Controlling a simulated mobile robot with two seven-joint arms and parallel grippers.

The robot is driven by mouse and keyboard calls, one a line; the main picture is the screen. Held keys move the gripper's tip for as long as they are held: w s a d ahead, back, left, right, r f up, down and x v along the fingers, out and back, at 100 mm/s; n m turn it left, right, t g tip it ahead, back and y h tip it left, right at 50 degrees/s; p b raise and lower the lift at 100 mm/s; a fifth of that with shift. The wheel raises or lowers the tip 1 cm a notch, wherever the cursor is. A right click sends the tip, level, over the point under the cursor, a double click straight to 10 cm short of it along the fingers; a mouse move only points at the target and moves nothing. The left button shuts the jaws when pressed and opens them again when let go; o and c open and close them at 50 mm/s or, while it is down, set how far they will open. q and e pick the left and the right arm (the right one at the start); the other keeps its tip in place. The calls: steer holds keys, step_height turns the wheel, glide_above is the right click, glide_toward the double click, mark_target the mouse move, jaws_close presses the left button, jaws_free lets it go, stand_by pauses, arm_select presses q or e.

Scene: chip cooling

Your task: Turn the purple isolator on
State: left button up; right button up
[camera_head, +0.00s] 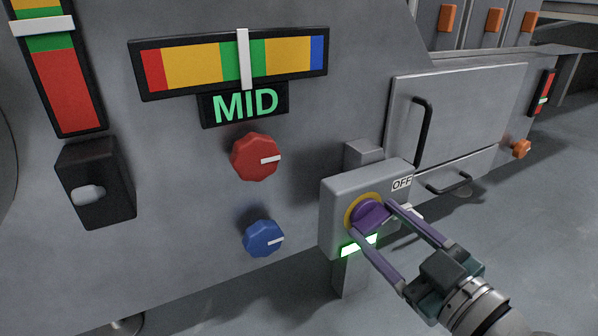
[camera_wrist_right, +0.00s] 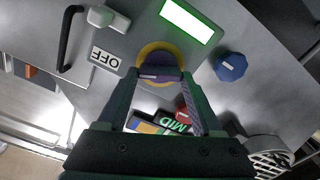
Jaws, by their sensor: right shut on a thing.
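The purple isolator knob (camera_head: 369,212) sits in a yellow ring on a grey box (camera_head: 335,213) at the machine's lower right. My right gripper (camera_head: 371,219) has its two fingers on either side of the knob and is shut on it. In the right wrist view the purple knob (camera_wrist_right: 160,66) shows between the fingertips, with a pale mark across it. An OFF label (camera_head: 401,183) is at the box's upper right, and a lit green-white panel (camera_head: 358,246) is below the knob. My left gripper is not in view.
A red knob (camera_head: 254,157) and a blue knob (camera_head: 262,239) are left of the box, below a colour gauge with a MID display (camera_head: 245,105). A black switch (camera_head: 98,180) is farther left. A panel with a black handle (camera_head: 423,130) stands behind the box. Open floor is at right.

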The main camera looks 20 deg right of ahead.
steer(key=n+p, duration=0.1)
steer(key=n, duration=0.5)
steer(key=shift+a+n+p, duration=0.1)
steer(key=shift+n+p, duration=0.2)
steer(key=shift+p, duration=0.05)
steer(key=n, duration=0.3)
steer(key=shift+f, duration=0.15)
steer(key=shift+n, duration=1.7)
steer(key=o, duration=1.4)
steer(key=shift+c, duration=0.2)
